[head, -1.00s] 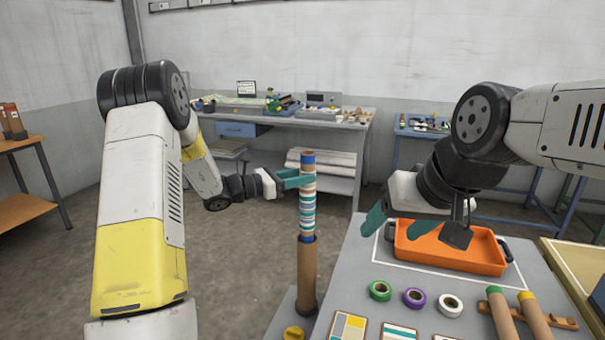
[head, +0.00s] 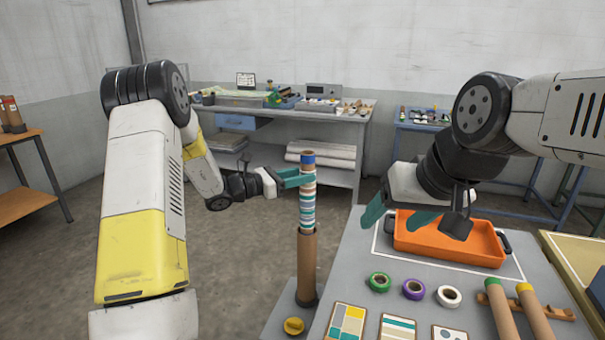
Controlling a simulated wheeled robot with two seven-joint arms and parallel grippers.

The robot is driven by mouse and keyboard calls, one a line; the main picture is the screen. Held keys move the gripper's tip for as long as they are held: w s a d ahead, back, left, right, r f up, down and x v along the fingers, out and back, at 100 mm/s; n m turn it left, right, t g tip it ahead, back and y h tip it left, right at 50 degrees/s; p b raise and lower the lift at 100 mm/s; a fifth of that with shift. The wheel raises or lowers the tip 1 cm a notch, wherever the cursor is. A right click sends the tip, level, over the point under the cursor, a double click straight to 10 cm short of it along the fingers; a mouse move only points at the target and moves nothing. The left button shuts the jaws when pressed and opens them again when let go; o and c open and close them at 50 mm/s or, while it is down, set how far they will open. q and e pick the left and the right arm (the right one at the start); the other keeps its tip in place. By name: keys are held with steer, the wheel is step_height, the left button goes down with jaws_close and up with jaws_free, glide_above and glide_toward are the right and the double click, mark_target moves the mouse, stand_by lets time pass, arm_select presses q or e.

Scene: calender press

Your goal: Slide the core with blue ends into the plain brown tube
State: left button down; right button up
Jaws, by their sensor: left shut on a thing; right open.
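The core with blue ends (head: 307,205) stands upright, with a blue top end, a bare brown section and teal, white and brown stripes. The plain brown tube (head: 306,265) stands upright below it on a grey base. The core's lower end is hidden, apparently just inside the tube's mouth; the stripes meet the rim. My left gripper (head: 299,178) is shut on the core near its top, coming from the left. My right gripper (head: 392,222) is open and empty, to the right of the tube, in front of the orange tray's left side.
An orange tray (head: 450,250) sits on the grey table (head: 350,262). Green (head: 379,281), purple (head: 413,289) and white (head: 449,296) tape rolls lie before it. Two brown tubes (head: 503,312) with coloured ends rest at right. A yellow knob (head: 293,325) is beside the tube's base.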

mark_target(302, 196)
arm_select(q)
steer(key=shift+f, duration=1.45)
steer(key=shift+f, duration=0.1)
steer(key=shift+f, duration=1.9)
steer(key=c, duration=0.8)
jaws_free()
steer(key=shift+r, duration=2.5)
